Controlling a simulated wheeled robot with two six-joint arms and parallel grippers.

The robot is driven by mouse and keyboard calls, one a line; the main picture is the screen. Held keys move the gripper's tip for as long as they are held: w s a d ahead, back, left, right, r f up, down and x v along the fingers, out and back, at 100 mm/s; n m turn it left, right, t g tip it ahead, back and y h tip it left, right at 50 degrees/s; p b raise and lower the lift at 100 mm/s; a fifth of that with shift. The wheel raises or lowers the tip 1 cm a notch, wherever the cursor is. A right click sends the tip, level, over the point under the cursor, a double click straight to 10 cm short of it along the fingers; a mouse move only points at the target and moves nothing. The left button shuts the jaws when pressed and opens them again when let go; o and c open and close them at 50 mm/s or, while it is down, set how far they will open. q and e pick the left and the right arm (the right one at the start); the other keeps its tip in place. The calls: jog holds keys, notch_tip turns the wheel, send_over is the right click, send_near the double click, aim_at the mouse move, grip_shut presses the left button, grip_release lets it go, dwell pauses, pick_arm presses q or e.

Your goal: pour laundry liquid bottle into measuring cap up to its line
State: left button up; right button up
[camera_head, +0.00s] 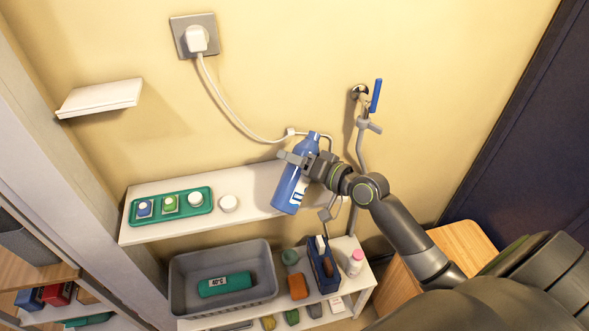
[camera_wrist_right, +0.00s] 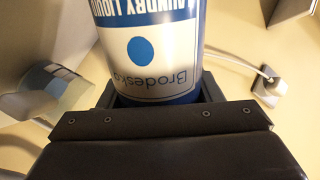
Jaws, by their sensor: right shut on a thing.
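The blue laundry liquid bottle (camera_head: 291,187) is in my right gripper (camera_head: 306,166), which is shut around its body. In the head view its narrow top points up and slightly right, and its lower end overlaps the front part of the white wall shelf. I cannot tell if it touches the shelf. In the right wrist view the bottle's label (camera_wrist_right: 150,50) fills the top middle, lettering upside down, above the gripper (camera_wrist_right: 160,105). A small round white piece (camera_head: 229,203), which looks like the measuring cap, stands on the shelf left of the bottle. Its line and inside cannot be made out. My left gripper is out of view.
A green tray (camera_head: 151,219) with several small items lies on the shelf (camera_head: 245,190) at left.

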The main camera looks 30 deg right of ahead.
jog(key=shift+w+r+n, duration=0.1)
jog(key=shift+r+n, duration=0.1)
jog(key=shift+n, duration=0.3)
jog(key=shift+r+n+t+b, duration=0.25)
jog(key=shift+n+t+b, duration=0.15)
jog(key=shift+n+b, duration=0.45)
jog(key=n+b, duration=0.1)
jog(key=r+n, duration=0.1)
jog(key=n, duration=0.1)
jog(key=shift+r+t+h+b, duration=0.25)
jog(key=shift+t+h+b, duration=0.05)
jog(key=shift+b, duration=0.05)
jog(key=shift+a+f+n+b, duration=0.15)
jog(key=shift+n+b, duration=0.2)
jog(key=shift+b, duration=0.3)
jog(key=n+b, duration=0.2)
jog(key=shift+a+f+t+b, duration=0.1)
jog(key=shift+t+b, duration=0.25)
jog(key=shift+t, duration=0.05)
jog(key=shift+s+n+b, duration=0.25)
jog(key=shift+n+b, duration=0.2)
jog(key=shift+n, duration=0.15)
jog(key=shift+r, duration=0.2)
